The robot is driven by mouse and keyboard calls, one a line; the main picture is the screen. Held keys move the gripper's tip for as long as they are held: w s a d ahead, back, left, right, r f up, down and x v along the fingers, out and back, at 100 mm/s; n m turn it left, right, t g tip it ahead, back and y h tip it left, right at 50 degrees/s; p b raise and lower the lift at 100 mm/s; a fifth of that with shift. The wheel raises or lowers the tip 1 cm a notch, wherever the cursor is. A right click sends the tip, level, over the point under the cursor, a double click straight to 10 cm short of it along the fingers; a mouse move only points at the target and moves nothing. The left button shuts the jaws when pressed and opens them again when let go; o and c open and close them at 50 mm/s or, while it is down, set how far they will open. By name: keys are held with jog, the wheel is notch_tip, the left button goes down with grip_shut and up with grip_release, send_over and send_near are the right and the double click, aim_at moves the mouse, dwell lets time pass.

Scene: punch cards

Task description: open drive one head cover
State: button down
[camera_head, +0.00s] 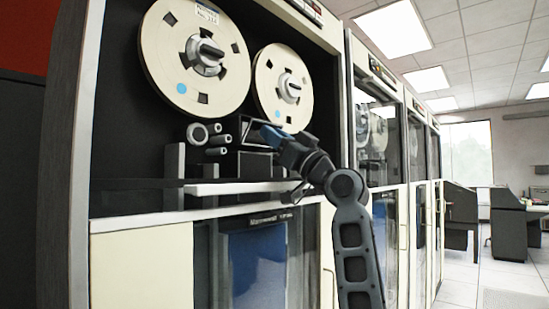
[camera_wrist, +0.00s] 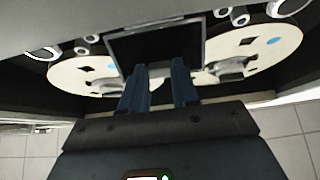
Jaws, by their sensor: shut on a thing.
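The drive one head cover (camera_head: 250,130) is a dark boxy panel below and between the two tape reels of the nearest cabinet. In the wrist view the cover (camera_wrist: 155,43) shows as a dark rectangle with a thin light rim, straight ahead of the fingers. My gripper (camera_head: 271,136) reaches in from the right at the cover's right side. In the wrist view my gripper (camera_wrist: 160,76) has its two blue fingers a little apart at the cover's near edge, shut on it. The exact contact and the heads behind the cover are hidden.
A left reel (camera_head: 165,60) and a right reel (camera_head: 268,85) sit just above. Several rollers (camera_head: 197,133) stand left of the cover. A pale ledge (camera_head: 235,187) runs below it. More cabinets (camera_head: 412,135) line the right, with open floor (camera_head: 480,270) beyond.

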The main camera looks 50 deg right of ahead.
jog(key=f+t+b, duration=0.1)
jog(key=b, duration=0.4)
jog(key=shift+s+f+t, duration=0.1)
jog(key=shift+f+t, duration=0.05)
jog(key=shift+t, duration=0.25)
jog(key=shift+b, duration=0.55)
jog(key=c, duration=0.8)
grip_release()
jog(key=shift+c, duration=0.2)
jog(key=shift+s, duration=0.1)
jog(key=v, duration=0.7)
jog(key=shift+f, duration=0.3)
jog(key=shift+s, duration=0.1)
jog(key=shift+c, duration=0.3)
